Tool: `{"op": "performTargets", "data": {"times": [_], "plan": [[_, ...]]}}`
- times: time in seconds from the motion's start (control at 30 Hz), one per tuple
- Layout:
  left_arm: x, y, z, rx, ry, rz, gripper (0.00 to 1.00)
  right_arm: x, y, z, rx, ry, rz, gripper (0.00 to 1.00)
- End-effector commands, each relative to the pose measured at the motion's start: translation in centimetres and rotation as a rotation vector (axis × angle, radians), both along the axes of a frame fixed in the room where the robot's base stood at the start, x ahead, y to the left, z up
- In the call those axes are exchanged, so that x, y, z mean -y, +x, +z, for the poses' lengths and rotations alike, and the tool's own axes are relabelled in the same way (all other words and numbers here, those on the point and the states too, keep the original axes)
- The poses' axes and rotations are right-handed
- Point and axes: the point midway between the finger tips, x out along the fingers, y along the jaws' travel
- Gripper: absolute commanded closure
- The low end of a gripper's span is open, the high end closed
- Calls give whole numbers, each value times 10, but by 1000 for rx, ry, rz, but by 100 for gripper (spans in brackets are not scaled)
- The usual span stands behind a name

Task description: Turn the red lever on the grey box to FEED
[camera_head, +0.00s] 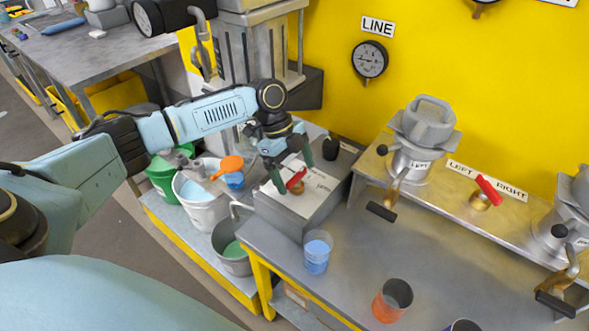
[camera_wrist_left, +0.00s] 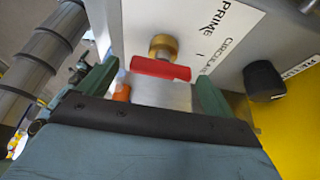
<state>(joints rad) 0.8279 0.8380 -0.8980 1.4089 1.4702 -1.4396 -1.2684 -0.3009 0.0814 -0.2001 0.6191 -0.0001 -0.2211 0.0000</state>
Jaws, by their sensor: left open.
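The grey box (camera_head: 312,207) stands at the back left of the metal bench. Its red lever (camera_head: 296,179) sits on a brass stem on the box's top. In the left wrist view the red lever (camera_wrist_left: 160,69) lies crosswise under the brass stem (camera_wrist_left: 162,46). PRIME and part of CIRCULATE can be read on the label there; I cannot read FEED. My left gripper (camera_head: 288,169) is open just over the box top. In the wrist view its green fingers (camera_wrist_left: 155,88) stand on either side of the lever, apart from it as far as I can tell. My right gripper is not in view.
A black knob (camera_wrist_left: 264,80) stands beside the lever. Another red lever (camera_head: 487,190) between LEFT and RIGHT labels is on the shelf at right. Cranked grey units (camera_head: 410,163) stand there. A blue-filled cup (camera_head: 317,252) and an orange cup (camera_head: 392,300) are on the bench.

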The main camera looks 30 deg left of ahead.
Motion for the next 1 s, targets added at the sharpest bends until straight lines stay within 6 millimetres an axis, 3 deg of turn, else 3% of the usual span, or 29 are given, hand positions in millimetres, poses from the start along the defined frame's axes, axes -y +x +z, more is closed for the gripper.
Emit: {"op": "performTargets", "data": {"times": [0.2, 0.53, 1.0], "plan": [[0, 0, 0, 0, 0, 0, 10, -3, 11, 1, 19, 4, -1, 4], [0, 0, 0, 0, 0, 1, 54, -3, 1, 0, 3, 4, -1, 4], [0, 1, 0, -2, -1, -123, 54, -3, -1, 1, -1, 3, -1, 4]]}}
